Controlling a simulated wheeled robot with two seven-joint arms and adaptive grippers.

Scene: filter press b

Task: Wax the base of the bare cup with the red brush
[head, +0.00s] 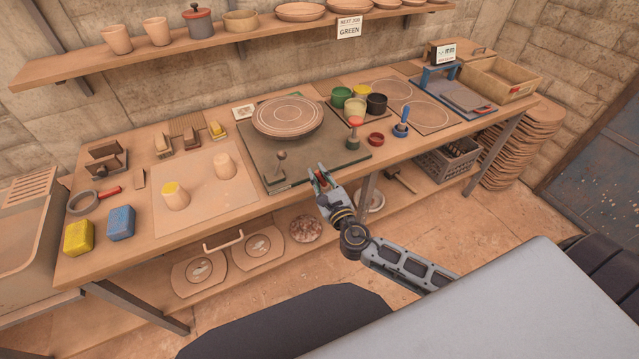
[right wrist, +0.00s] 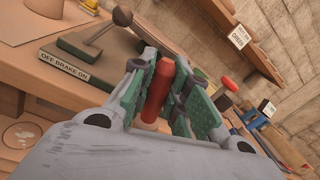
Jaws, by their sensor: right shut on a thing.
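Two upturned cups stand on a pale board (head: 205,192) at the left of the bench. The bare cup (head: 224,168) has a plain clay base facing up; the other cup (head: 175,197) has a yellow base. My right gripper (head: 322,182) is shut on a red handle, which I take to be the red brush (right wrist: 157,90), held in front of the bench edge, apart from the cups. The jaws also show in the right wrist view (right wrist: 160,92). The brush's bristle end cannot be made out. My left gripper is not in view.
A wheel with a plate (head: 287,116) and a brake lever (head: 281,167) stand between gripper and cups. A shelf (head: 150,67) runs above.

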